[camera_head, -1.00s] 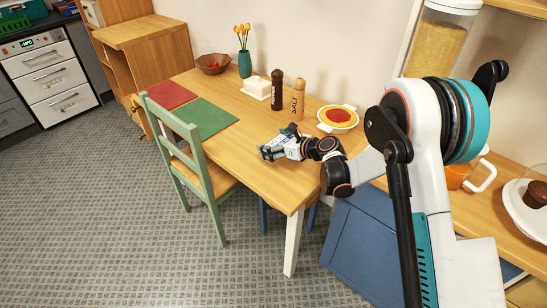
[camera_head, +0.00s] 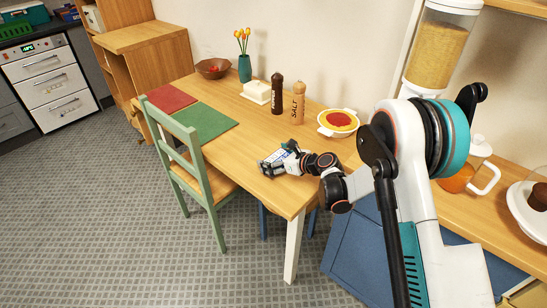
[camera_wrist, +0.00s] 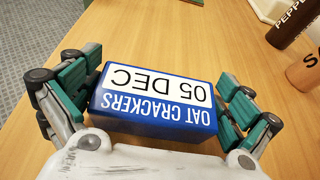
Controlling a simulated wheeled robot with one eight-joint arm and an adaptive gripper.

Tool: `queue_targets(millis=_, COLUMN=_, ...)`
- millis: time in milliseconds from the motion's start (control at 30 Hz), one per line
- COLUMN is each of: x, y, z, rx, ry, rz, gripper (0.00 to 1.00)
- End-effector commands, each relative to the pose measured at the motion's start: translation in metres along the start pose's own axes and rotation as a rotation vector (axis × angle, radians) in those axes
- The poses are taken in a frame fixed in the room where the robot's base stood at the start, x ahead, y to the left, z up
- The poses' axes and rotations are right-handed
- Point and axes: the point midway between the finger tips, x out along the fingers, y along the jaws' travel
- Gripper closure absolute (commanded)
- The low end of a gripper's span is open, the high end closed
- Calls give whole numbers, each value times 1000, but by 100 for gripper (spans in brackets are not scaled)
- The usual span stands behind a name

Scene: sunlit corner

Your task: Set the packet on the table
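I cannot tell whether the packet's underside touches the tabletop.
A green mat (camera_head: 204,122) and a red mat (camera_head: 170,98) lie to the left. A butter dish (camera_head: 257,92), pepper mill (camera_head: 277,95), salt mill (camera_head: 298,103) and yellow-rimmed bowl (camera_head: 338,122) stand behind. A green chair (camera_head: 190,150) is at the front edge. Bare tabletop surrounds my gripper.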

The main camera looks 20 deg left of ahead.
Motion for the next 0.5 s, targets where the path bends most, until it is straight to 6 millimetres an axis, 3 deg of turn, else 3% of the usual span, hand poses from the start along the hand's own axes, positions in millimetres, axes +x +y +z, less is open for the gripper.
queue_targets(millis=367, x=-1, y=0, z=2, rx=0, ry=0, rz=0, gripper=0)
queue_targets(millis=500, x=-17, y=-1, z=4, rx=2, ry=0, rz=-2, gripper=0)
